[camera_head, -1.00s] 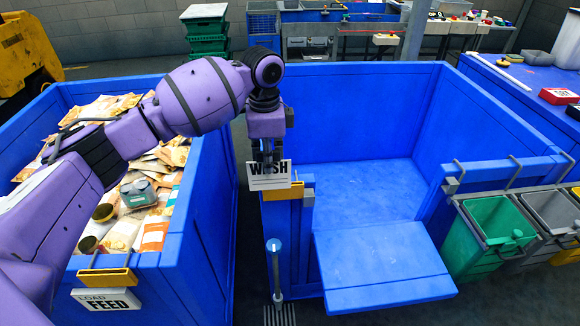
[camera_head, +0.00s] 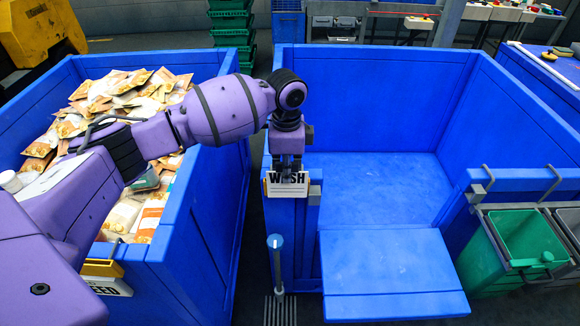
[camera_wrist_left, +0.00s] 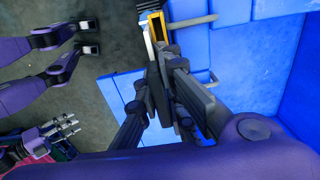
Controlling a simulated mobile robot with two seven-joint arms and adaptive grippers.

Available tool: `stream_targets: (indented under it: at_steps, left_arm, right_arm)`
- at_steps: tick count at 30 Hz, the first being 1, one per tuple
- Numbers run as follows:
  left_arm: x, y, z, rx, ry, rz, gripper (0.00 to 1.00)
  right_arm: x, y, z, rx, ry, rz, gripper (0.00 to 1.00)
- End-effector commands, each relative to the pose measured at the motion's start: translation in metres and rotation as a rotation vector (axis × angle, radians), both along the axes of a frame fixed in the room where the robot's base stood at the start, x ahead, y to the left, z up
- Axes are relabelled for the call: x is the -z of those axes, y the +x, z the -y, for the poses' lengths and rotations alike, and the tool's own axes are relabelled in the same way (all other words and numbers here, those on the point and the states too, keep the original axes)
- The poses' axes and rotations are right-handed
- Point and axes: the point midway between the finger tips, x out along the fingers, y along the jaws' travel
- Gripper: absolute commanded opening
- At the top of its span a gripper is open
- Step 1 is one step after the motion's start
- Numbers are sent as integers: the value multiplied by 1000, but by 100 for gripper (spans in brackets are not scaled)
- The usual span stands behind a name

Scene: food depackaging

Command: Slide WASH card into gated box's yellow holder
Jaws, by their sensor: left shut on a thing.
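The white WASH card (camera_head: 288,187) hangs upright at the top corner of the gated box's left front post. My left gripper (camera_head: 288,165) is shut on its upper edge, and the fingers cover part of the lettering. The yellow holder (camera_head: 265,188) is mostly hidden behind the card; only its left edge shows. In the left wrist view the holder (camera_wrist_left: 155,24) is right beside the fingertips, with the card (camera_wrist_left: 148,40) as a thin white strip along it. I cannot tell whether the card is inside the holder. My right gripper is not clearly in view.
The gated blue box (camera_head: 375,180) is empty, with its front flap (camera_head: 392,275) folded outward. A blue bin (camera_head: 205,215) of packets stands at left, with a LOAD FEED card (camera_head: 108,287) on its front. A green bin (camera_head: 522,238) hangs at right.

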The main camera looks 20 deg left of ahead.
Motion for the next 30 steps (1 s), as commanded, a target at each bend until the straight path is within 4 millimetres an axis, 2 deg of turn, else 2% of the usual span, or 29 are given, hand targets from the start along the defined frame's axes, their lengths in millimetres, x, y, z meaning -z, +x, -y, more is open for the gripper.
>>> stream_targets:
  at_steps: [1,2,3,7,8,14,21,26,30]
  left_arm:
    - [-11,6,-3,-6,3,21,0]
    - [-12,6,-3,-6,3,23,0]
    - [-12,7,-3,-6,3,23,8]
    - [-13,6,-3,-5,2,22,25]
    - [-12,6,-2,-5,3,21,26]
    - [-11,4,-2,-3,2,16,26]
    - [-14,4,-1,-2,0,16,26]
    - [-37,4,0,-1,0,17,26]
    - [-68,4,0,0,-1,18,26]
  right_arm:
    - [-4,3,0,1,0,8,41]
    - [-4,3,0,1,1,8,41]
    - [-5,3,-1,0,2,9,41]
    - [-5,4,-4,0,7,10,41]
    - [-5,4,-5,1,8,11,41]
    - [-7,11,-7,0,11,20,41]
    - [-6,9,-7,-1,10,16,41]
    - [-6,6,-5,-3,8,12,41]
    - [-5,2,-3,-6,3,6,41]
